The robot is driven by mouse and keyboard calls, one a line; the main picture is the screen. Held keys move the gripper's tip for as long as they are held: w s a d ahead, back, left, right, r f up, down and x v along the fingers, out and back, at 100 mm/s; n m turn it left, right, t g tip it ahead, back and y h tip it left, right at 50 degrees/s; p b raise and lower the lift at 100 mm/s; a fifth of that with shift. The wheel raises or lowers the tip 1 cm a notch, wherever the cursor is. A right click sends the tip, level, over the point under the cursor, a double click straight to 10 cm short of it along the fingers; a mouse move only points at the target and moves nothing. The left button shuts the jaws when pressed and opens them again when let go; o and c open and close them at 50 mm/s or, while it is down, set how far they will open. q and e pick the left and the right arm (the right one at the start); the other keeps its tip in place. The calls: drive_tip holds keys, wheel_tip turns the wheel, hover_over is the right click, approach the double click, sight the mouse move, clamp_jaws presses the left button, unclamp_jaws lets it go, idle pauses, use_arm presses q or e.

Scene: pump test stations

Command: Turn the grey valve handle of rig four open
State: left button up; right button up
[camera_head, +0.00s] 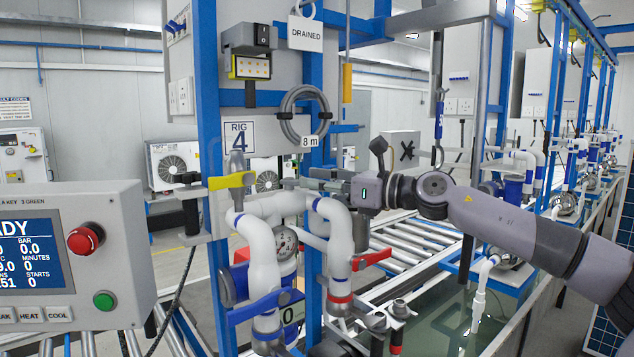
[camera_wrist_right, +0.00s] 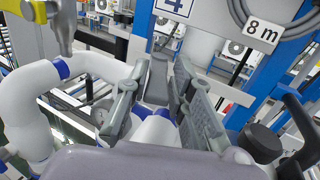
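Rig four carries a "RIG 4" sign (camera_head: 240,136) above white pipes (camera_head: 262,248). My right gripper (camera_head: 312,184) reaches in from the right, level with the top of the pipes and just below the sign. In the right wrist view its two fingers (camera_wrist_right: 161,88) stand apart. The grey valve handle (camera_wrist_right: 158,80) shows between them as a dark grey lever; I cannot tell whether either finger touches it. In the head view the handle is hard to pick out beside the fingertips. My left gripper is not in view.
A yellow handle (camera_head: 232,180) sits left of the gripper, a red handle (camera_head: 371,259) below it and a blue handle (camera_head: 258,307) lower left. A coiled grey hose (camera_head: 304,116) hangs above. A control box (camera_head: 135,245) with a red button stands at left.

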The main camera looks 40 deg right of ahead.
drive_tip(key=o, duration=0.4)
wheel_tip(320, 180, up, 9)
drive_tip(key=shift+r, duration=0.45)
drive_tip(key=shift+c, duration=0.6)
